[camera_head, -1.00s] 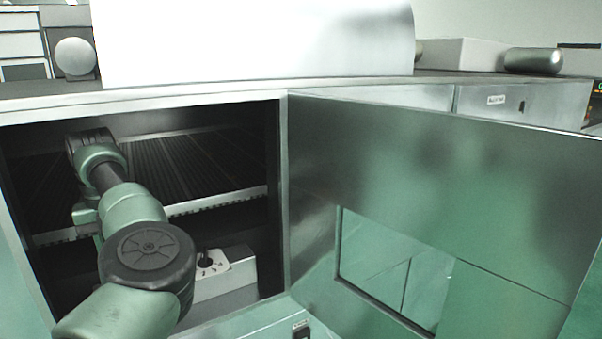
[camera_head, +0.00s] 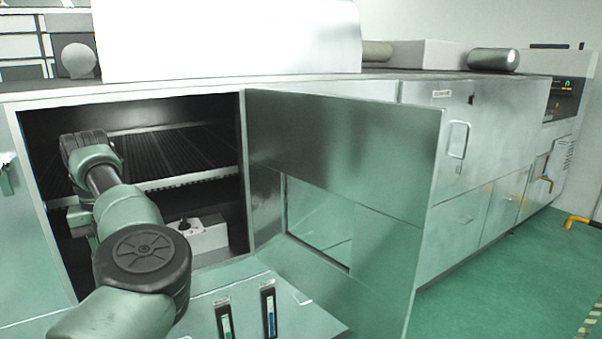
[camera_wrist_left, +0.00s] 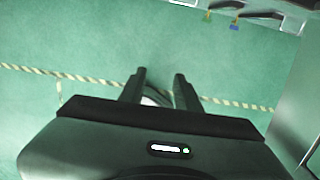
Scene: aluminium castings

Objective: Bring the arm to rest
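My left arm (camera_head: 130,215) comes in from the lower left in the head view. It stands bent in front of the open cabinet. Its gripper is hidden there behind the arm's own links. In the left wrist view my left gripper (camera_wrist_left: 160,78) has its two dark fingers apart, pointing over the green floor. A small pale shape shows low between the fingers, partly hidden by the gripper body; I cannot tell what it is. Nothing is visibly clamped between the fingertips. My right arm and gripper are not in view.
The cabinet door (camera_head: 345,140) stands open toward me, right of the dark compartment. Inside are a slatted rack (camera_head: 180,178) and a pale box (camera_head: 205,235). Free green floor (camera_head: 500,285) lies at the right. A striped floor line (camera_wrist_left: 60,75) crosses the wrist view.

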